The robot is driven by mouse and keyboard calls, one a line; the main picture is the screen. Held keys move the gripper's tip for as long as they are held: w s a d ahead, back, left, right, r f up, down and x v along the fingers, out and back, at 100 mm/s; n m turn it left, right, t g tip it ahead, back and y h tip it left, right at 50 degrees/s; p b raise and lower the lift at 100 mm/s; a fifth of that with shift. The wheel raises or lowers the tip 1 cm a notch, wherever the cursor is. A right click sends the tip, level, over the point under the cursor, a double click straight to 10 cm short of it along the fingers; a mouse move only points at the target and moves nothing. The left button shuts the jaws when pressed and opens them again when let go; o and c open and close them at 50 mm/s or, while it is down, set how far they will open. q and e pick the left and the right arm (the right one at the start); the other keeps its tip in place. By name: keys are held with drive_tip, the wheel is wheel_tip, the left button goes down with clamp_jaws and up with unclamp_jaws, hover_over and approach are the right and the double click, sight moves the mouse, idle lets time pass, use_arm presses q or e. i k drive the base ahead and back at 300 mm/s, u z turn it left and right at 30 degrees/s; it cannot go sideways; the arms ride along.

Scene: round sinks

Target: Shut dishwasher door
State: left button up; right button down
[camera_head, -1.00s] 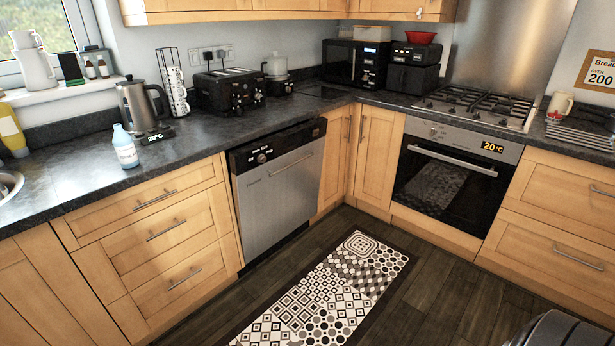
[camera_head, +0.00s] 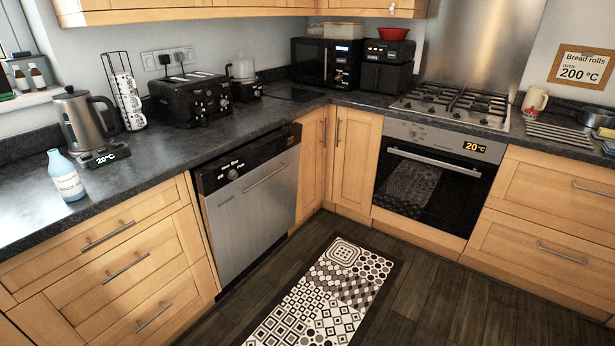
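The dishwasher (camera_head: 252,212) stands under the counter left of the corner. It has a silver front door (camera_head: 258,225) and a black control strip (camera_head: 245,163) along the top. A thin handle line (camera_head: 265,179) shows on the upper part of the door. The door is upright or nearly so. A dark narrow strip shows along its left edge. I cannot tell for sure whether it is fully shut or slightly ajar. Neither of my grippers is in view.
Drawers (camera_head: 128,265) flank the dishwasher on the left, a cupboard (camera_head: 308,158) on the right. A patterned rug (camera_head: 330,290) lies on clear floor in front. A kettle (camera_head: 82,122), a bottle (camera_head: 66,176) and a toaster (camera_head: 190,98) stand on the counter. An oven (camera_head: 425,180) is at right.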

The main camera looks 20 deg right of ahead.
sight(243, 217)
drive_tip(key=z, duration=0.25)
drive_tip(key=i, duration=0.8)
drive_tip(key=u, duration=0.5)
drive_tip(key=i, duration=0.5)
drive_tip(key=u, duration=0.5)
